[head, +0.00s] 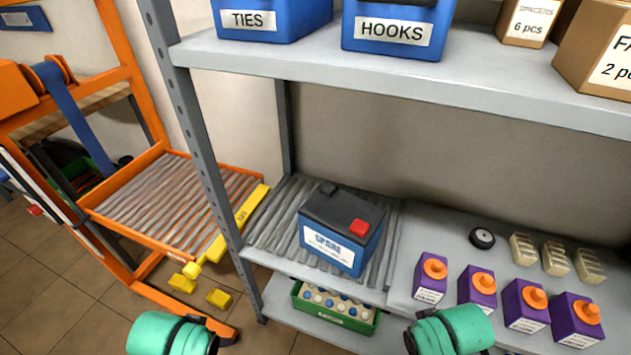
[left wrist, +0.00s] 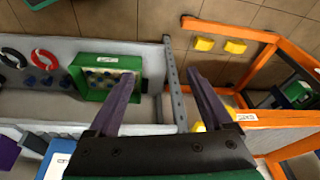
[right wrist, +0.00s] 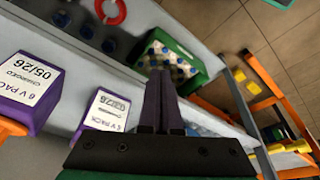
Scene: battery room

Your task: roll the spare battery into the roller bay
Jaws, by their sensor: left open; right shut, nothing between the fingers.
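The spare battery (head: 340,232), blue with a black top, a red terminal cap and a white SPARE label, stands upright on the grey rollers (head: 272,215) of the middle shelf. An orange frame with a second roller bed (head: 170,205) stands to its left. My left gripper (left wrist: 163,85) is open and empty, apart from the battery. My right gripper (right wrist: 163,75) is shut and empty. Both fingertips are out of the head view.
A grey shelf post (head: 205,150) stands between the two roller beds. Purple packs (head: 430,278) stand right of the battery, and a green bin (head: 335,310) sits below it. The upper shelf (head: 400,75) overhangs. Yellow blocks (head: 219,297) are low by the orange frame.

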